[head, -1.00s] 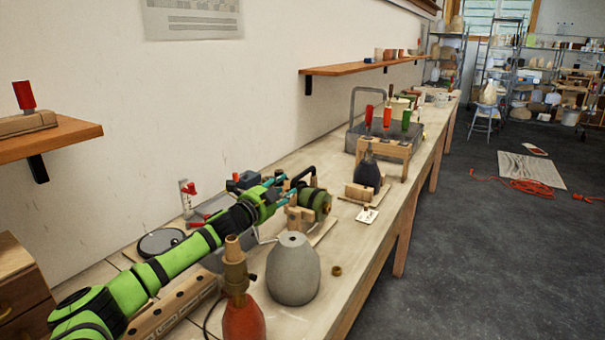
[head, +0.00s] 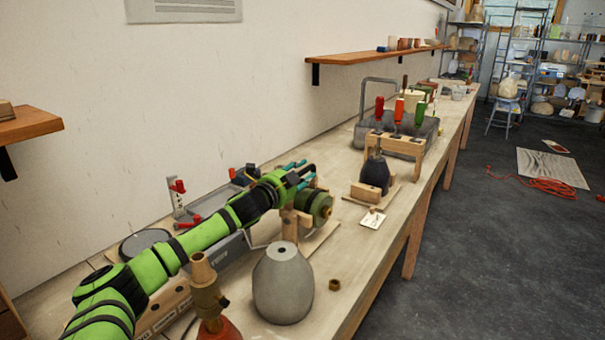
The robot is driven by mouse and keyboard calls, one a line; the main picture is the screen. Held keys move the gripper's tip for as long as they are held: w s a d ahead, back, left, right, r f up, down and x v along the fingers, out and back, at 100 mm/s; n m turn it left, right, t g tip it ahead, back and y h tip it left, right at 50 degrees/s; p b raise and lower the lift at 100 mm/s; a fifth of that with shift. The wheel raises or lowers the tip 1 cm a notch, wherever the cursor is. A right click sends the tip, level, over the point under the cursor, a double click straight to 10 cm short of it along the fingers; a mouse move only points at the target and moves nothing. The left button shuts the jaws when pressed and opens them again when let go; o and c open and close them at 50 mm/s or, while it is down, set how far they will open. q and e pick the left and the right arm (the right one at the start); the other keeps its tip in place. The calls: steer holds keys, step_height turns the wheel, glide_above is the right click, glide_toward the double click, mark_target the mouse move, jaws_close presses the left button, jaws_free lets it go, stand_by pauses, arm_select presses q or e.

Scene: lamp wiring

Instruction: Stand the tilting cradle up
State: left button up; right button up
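The tilting cradle (head: 289,222) is a wooden frame on a flat board, standing on the bench near the middle of the head view. A dark green rounded lamp body (head: 317,208) lies on its side in it, its brass-coloured end facing right. My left gripper (head: 301,174), with teal fingertips, is at the upper back side of the cradle and overlaps it in the picture. Its fingertips look apart, but whether they touch or hold anything is hidden. My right gripper is out of view.
A grey vase (head: 283,285) and a red lamp base with a brass neck (head: 205,287) stand in front. A dark vase (head: 375,173) stands upright in another wooden holder behind. A small brass ring (head: 334,285) lies near the bench's front edge. A grey tool tray (head: 425,134) is farther back.

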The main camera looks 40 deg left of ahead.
mark_target(320, 196)
arm_select(q)
jaws_close()
steer(key=shift+d+r, duration=0.1)
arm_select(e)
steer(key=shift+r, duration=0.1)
